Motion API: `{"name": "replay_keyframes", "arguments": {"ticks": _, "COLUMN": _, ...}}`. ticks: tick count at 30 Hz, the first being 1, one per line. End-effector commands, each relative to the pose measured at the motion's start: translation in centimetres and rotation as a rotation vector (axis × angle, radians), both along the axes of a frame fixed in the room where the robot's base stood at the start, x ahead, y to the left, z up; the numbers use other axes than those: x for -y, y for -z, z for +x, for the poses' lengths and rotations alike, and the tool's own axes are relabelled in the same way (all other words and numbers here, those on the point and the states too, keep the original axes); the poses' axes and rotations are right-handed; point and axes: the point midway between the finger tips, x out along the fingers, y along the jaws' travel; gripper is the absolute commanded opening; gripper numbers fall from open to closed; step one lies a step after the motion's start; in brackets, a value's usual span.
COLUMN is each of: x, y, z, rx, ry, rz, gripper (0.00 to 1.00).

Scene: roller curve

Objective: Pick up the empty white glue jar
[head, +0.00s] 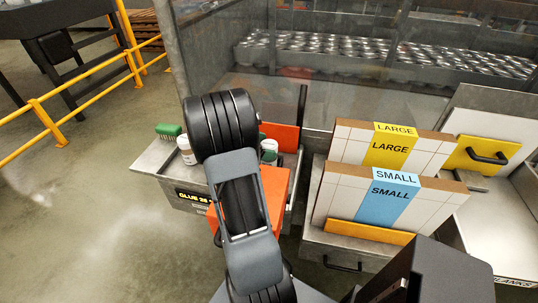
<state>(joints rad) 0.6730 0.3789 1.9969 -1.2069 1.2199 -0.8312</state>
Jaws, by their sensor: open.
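A small white jar (187,151) with a brownish upper part stands on the grey metal bench top, just left of my arm. A second white jar (269,146), with green at its base, shows just right of my arm and is partly hidden. I cannot tell which jar is empty. My arm crosses the middle of the view in front of the bench and hides the part between the jars. My gripper is not recognisable in this view.
A green brush (168,131) lies left of the jars. The bench front carries a "GLUE" label (194,197). An orange panel (277,196) is beside my arm. Boards marked LARGE (390,150) and SMALL (389,200) stand to the right. Open floor and yellow railing (50,122) lie left.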

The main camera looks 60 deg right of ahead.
Motion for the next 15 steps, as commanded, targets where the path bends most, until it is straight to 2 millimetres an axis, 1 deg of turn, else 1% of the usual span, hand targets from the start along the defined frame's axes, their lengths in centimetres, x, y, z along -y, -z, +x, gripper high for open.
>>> {"name": "replay_keyframes", "arguments": {"ticks": 3, "x": 0.87, "y": 0.58, "z": -0.75, "rx": -0.002, "ry": 0.003, "rz": 0.000, "gripper": 0.91}}
{"name": "replay_keyframes", "arguments": {"ticks": 6, "x": 1.20, "y": 0.91, "z": -0.99, "rx": -0.001, "ry": 0.002, "rz": 0.001, "gripper": 0.91}}
{"name": "replay_keyframes", "arguments": {"ticks": 14, "x": 1.28, "y": 0.98, "z": -1.03, "rx": -0.001, "ry": 0.001, "rz": 0.000, "gripper": 0.91}}
{"name": "replay_keyframes", "arguments": {"ticks": 15, "x": 1.27, "y": 0.97, "z": -1.02, "rx": -0.001, "ry": 0.001, "rz": 0.000, "gripper": 0.87}}
